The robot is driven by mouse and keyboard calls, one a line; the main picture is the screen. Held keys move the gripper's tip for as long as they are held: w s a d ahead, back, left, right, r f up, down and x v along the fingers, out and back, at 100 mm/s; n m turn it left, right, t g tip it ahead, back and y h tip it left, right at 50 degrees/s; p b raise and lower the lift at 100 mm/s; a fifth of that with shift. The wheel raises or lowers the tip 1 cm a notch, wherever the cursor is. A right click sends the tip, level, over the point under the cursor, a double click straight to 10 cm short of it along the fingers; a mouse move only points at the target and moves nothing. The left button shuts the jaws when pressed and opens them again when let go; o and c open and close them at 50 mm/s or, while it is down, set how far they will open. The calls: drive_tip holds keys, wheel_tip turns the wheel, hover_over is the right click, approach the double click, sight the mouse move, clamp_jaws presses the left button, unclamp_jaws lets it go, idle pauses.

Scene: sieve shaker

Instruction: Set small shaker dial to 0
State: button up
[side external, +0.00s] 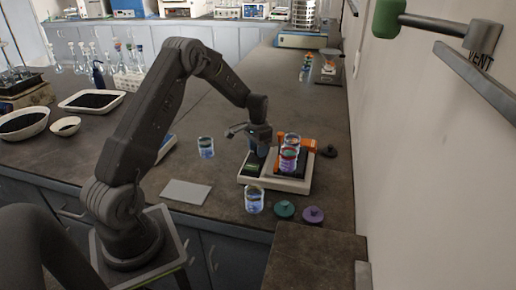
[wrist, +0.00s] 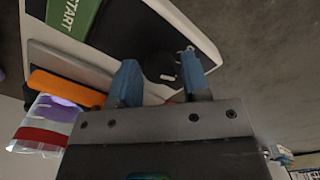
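The small shaker (side external: 300,186) is a low white unit with a dark platform and orange clamps, on the bench in the side external view. Its white casing (wrist: 203,42) also shows in the wrist view. The black dial (wrist: 159,62) with a short white mark shows between my blue fingertips in the wrist view. My gripper (side external: 260,149) is over the shaker's left part, pointing down. In the wrist view my gripper (wrist: 160,78) is open, one finger on each side of the dial; contact cannot be told. The dial's scale is not readable.
A green START button (wrist: 72,14) and an orange clamp (wrist: 66,88) are near my left finger. Jars (side external: 288,158) stand on the shaker. A loose jar (side external: 254,200), another jar (side external: 206,148), and teal (side external: 284,209) and purple (side external: 313,214) lids surround it.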

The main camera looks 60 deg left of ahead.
drive_tip(key=c, duration=0.6)
drive_tip(key=shift+n, duration=0.3)
drive_tip(key=n, duration=0.3)
drive_tip(key=shift+n, duration=2.1)
drive_tip(key=o, duration=0.9)
